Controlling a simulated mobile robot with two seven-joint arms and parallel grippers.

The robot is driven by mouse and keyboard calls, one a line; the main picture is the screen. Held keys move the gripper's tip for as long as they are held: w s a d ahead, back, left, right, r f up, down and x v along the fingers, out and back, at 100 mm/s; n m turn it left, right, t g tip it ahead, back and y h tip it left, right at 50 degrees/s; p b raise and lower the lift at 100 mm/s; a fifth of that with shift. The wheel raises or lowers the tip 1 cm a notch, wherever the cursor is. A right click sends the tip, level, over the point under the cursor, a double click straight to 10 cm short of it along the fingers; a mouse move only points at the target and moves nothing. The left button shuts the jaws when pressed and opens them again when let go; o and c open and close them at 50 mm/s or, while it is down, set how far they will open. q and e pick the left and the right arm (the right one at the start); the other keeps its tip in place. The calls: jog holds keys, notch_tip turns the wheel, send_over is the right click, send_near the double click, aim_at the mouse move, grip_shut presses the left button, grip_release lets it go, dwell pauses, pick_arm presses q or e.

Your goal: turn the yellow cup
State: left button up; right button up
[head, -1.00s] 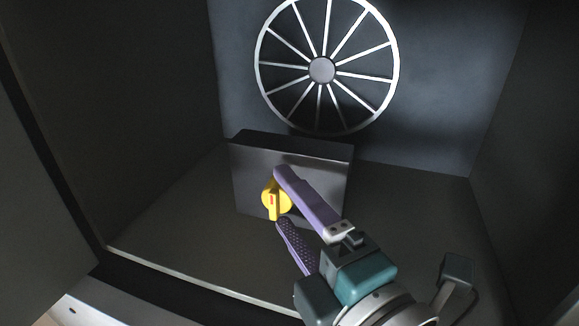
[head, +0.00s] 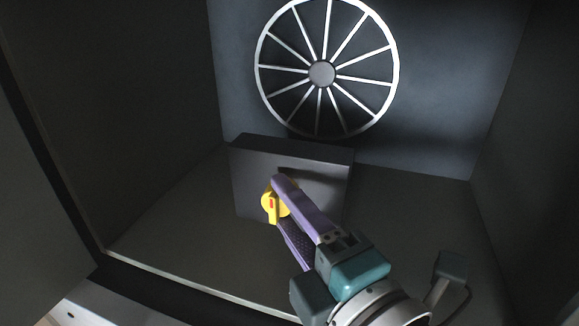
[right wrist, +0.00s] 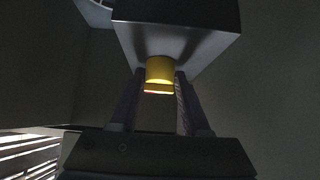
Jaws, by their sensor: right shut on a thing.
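The yellow cup (head: 270,206) is a round yellow knob-like piece with a raised bar and a red mark, on the front of a dark grey box (head: 252,170). My right gripper (head: 277,202) is at the cup, with its two purple fingers closed on it and partly covering its right side. In the right wrist view the yellow cup (right wrist: 159,75) sits between the two fingertips (right wrist: 160,84), under the box's face. My left gripper is not in view.
The box stands on the floor of a dark cabinet (head: 180,225) with walls on both sides. A large spoked fan grille (head: 322,74) is on the back wall behind it. A pale edge (head: 180,280) runs along the cabinet's front.

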jog(key=shift+f+m+t+b, duration=0.35)
jog(key=shift+m+t+b, duration=0.05)
jog(key=shift+b, duration=0.65)
grip_shut()
jog(key=shift+r, duration=0.25)
jog(key=o, duration=1.2)
grip_release()
jog(key=shift+c, duration=0.2)
jog(key=shift+s, duration=0.15)
jog(key=p+v, duration=0.1)
jog(key=v, duration=0.7)
jog(key=shift+s+d+p, duration=0.25)
jog(key=shift+p, duration=0.1)
jog(key=shift+s+d+f, duration=0.2)
jog(key=shift+s, duration=0.25)
